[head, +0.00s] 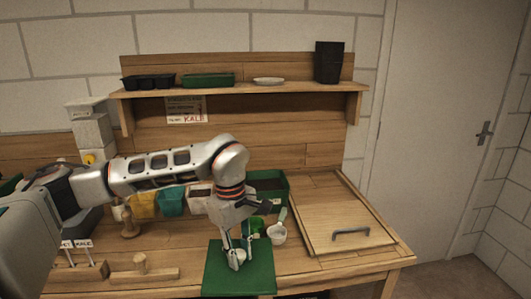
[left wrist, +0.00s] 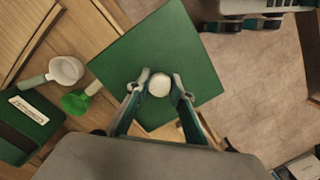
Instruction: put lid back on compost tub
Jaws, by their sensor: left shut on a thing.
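The lid is a flat green square (head: 222,277) with a round white knob (left wrist: 160,85). My left gripper (head: 237,260) is shut on the knob from above. The lid is over the front edge of the bench, and in the left wrist view part of it (left wrist: 190,45) overlaps the floor. A dark green open tub (head: 268,180) stands further back on the bench, apart from the lid. It also shows in the left wrist view with a white label (left wrist: 30,110). A white and teal part of me at that view's top right may be my right gripper; its jaws are unclear.
A white scoop (head: 278,235) and a green scoop (left wrist: 75,102) lie between lid and tub. A wooden board with a handle (head: 335,215) is at the right. A shelf (head: 240,92) runs above.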

